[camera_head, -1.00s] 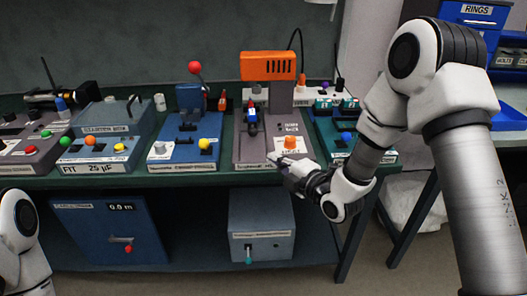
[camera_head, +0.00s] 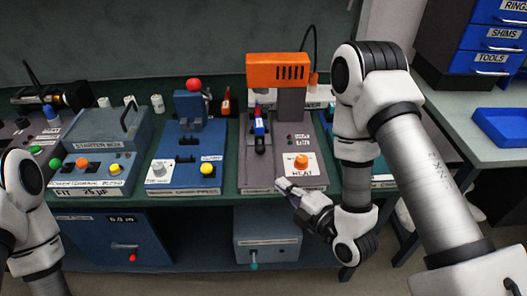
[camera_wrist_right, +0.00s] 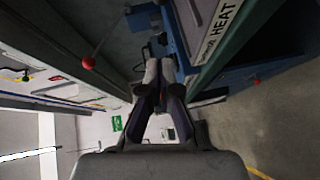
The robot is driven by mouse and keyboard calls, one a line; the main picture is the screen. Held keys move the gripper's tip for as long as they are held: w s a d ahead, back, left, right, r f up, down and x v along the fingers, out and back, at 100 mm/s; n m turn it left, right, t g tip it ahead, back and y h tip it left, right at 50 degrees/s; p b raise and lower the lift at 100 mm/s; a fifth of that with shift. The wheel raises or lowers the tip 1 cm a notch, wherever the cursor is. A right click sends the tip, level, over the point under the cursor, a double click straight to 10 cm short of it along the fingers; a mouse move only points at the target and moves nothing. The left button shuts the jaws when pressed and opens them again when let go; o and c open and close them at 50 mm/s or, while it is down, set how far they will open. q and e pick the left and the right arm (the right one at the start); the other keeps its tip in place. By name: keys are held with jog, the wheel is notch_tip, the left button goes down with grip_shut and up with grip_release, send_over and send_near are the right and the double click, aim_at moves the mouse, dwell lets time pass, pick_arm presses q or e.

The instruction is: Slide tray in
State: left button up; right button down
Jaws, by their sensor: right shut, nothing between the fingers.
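The heat station (camera_head: 290,150) is a grey unit on the bench with an orange head (camera_head: 277,72), an orange knob and a "HEAT" label. A small dark carriage with a blue part (camera_head: 259,127) sits in its slot below the head; I cannot tell whether this is the tray. My right gripper (camera_head: 279,184) is shut and empty at the station's front edge; I cannot tell whether it touches. In the right wrist view its closed fingers (camera_wrist_right: 152,72) point toward the bench units beside the "HEAT" label (camera_wrist_right: 226,18). My left gripper is out of view.
A blue press unit (camera_head: 185,172) with a red ball knob and a starter box (camera_head: 103,160) stand left of the station. A blue cabinet (camera_head: 110,240) and a grey box (camera_head: 268,240) are below the bench. A side table with a blue tray (camera_head: 500,128) is at right.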

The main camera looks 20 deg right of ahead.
aim_at(261, 150)
jog(key=b+x, duration=0.3)
jog(key=b, duration=0.2)
jog(key=f+b+x, duration=0.1)
jog(key=b+x, duration=0.2)
jog(key=b, duration=0.3)
jog(key=shift+w+f, duration=0.2)
jog(key=w, duration=0.2)
jog(key=w+a, duration=0.1)
jog(key=shift+w+a+r+p, duration=0.1)
jog(key=shift+w+r+p, duration=0.05)
jog(key=shift+r+p, duration=0.2)
jog(key=w+d, duration=0.2)
jog(key=w, duration=0.1)
jog(key=shift+f, duration=0.4)
jog(key=shift+w+d, duration=0.1)
jog(key=shift+w, duration=0.05)
jog(key=shift+w+d, duration=0.2)
jog(key=shift+w, duration=0.8)
jog(key=shift+r, duration=0.15)
